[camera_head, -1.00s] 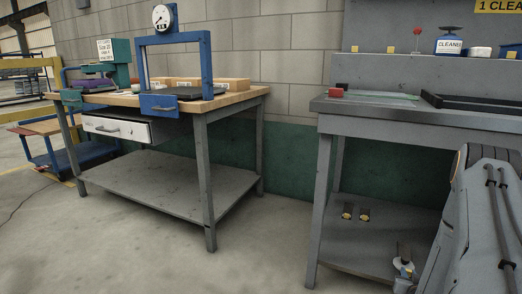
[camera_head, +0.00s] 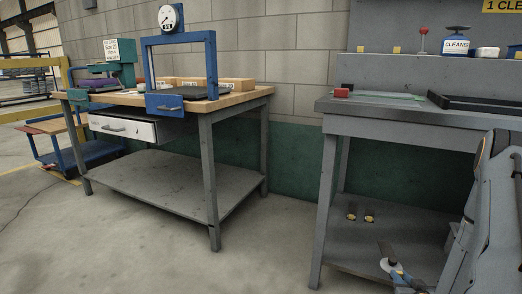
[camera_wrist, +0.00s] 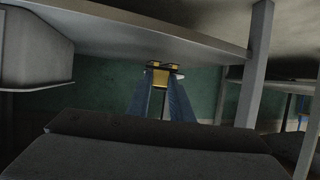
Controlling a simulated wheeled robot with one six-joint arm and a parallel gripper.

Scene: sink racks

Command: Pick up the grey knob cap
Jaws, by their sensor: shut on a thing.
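My gripper (camera_head: 391,267) shows at the lower right of the head view, in front of the grey bench's lower shelf. A pale grey round piece, which looks like the grey knob cap (camera_head: 396,265), is at its jaws. A thin pale edge (camera_wrist: 179,76) sticks out to the right of the tips. Most of the held piece is hidden by the fingers.
Two small dark and yellow pieces (camera_head: 360,217) sit on the lower shelf (camera_head: 340,240) of the grey bench. A red block (camera_head: 341,92) and a black tray (camera_head: 470,103) lie on its top. A wooden-topped workbench (camera_head: 245,97) stands left, with open floor between.

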